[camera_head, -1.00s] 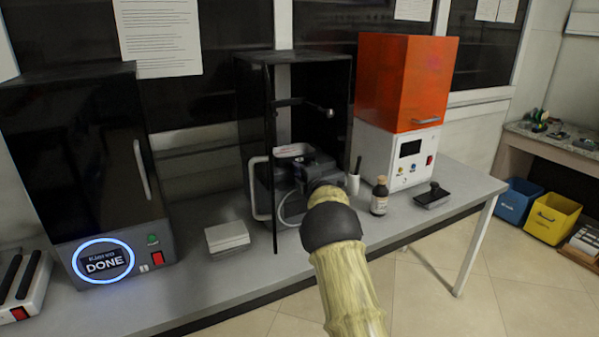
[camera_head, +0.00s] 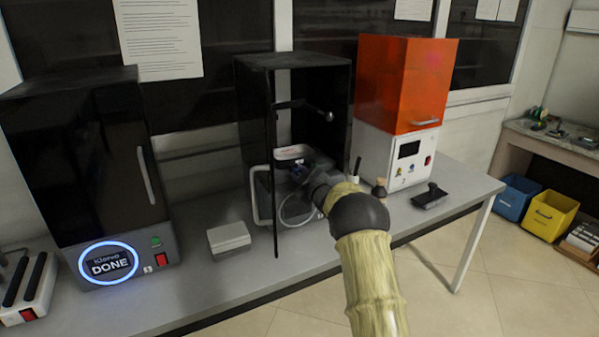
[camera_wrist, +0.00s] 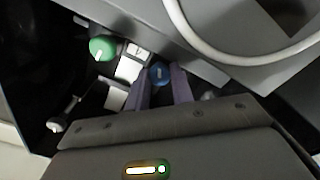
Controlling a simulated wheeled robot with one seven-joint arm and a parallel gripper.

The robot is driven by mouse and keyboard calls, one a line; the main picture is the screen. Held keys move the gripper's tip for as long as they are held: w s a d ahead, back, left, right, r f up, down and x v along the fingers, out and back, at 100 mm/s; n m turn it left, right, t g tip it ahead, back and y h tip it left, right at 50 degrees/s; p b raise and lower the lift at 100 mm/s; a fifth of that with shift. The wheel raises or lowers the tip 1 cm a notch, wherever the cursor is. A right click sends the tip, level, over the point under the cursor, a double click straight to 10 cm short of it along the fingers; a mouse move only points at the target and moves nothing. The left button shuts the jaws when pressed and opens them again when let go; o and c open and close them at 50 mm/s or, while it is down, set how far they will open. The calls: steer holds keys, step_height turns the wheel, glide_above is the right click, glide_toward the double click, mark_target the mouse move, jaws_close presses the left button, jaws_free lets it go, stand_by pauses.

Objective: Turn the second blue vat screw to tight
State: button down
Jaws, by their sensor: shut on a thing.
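A blue screw knob (camera_wrist: 160,75) with a pale line across its top shows in the wrist view, between the fingertips of my gripper (camera_wrist: 161,84). The two purple-grey fingers are shut on it. I cannot tell from this view which of the vat screws it is. In the head view my gripper (camera_head: 306,176) reaches into the open black printer (camera_head: 256,120), low and in front of a pale tray (camera_head: 292,152) with red marks. My wrist and the gripper hide much of the printer's lower inside there.
A green knob (camera_wrist: 102,47) and a white label (camera_wrist: 133,64) lie left of the blue knob. A pale curved handle or tube (camera_wrist: 215,55) is close by.

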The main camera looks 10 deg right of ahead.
steer(key=m+p, duration=0.2)
steer(key=m, duration=0.3)
steer(key=shift+d+f+m, duration=0.1)
steer(key=shift+d+m, duration=0.05)
steer(key=shift+m, duration=0.25)
steer(key=shift+f, duration=0.1)
steer(key=c, duration=1.2)
jaws_free()
steer(key=shift+c, duration=0.2)
steer(key=b+v, duration=0.2)
steer(key=v, duration=1.5)
steer(key=shift+s, duration=0.2)
